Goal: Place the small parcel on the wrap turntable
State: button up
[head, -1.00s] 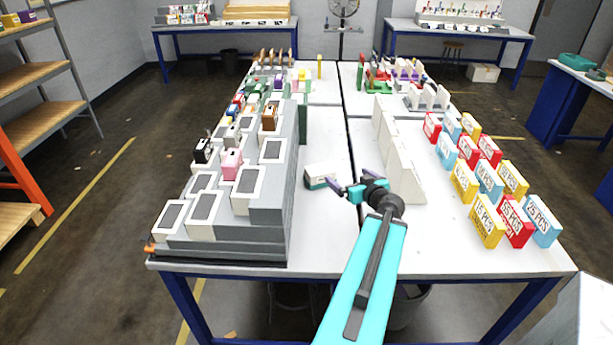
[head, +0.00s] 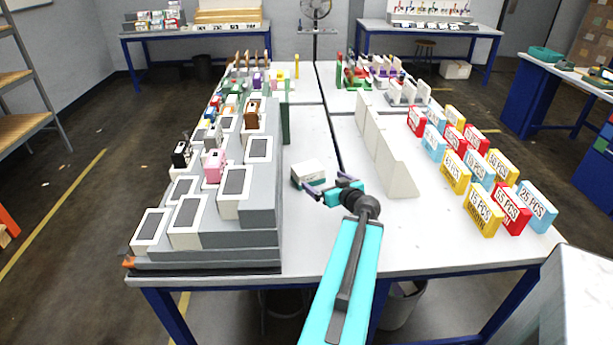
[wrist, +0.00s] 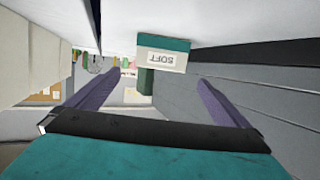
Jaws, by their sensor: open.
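A small white and teal box (head: 308,172), with an upside-down "SOFT" label in the wrist view (wrist: 163,57), lies on the white table just right of the grey stepped stand. I cannot tell whether it is the small parcel. My gripper (head: 326,186) is open in front of the box, on its near side. In the wrist view its two purple fingers (wrist: 158,78) are spread, with the box ahead of the tips and nothing between them. I cannot make out a wrap turntable in either view.
The grey stepped stand (head: 255,212), carrying several framed panels, stands close on the left. White upright panels (head: 398,172) stand to the right, with rows of red, blue and yellow boxes (head: 484,208) beyond. The table between stand and panels is mostly clear.

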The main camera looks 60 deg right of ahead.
aim_at(308, 170)
jog(key=shift+p+x, duration=1.2)
jog(key=shift+x, duration=2.75)
jog(key=shift+w+d+f, duration=0.1)
jog(key=shift+w+d, duration=0.05)
jog(key=shift+w, duration=0.1)
jog(key=shift+p+x, duration=1.3)
jog(key=shift+x, duration=0.3)
jog(key=shift+p+x, duration=0.3)
jog(key=shift+x, duration=0.65)
jog(key=shift+f, duration=0.1)
jog(key=shift+c, duration=0.3)
jog(key=c, duration=1.2)
jog(key=shift+r, duration=0.2)
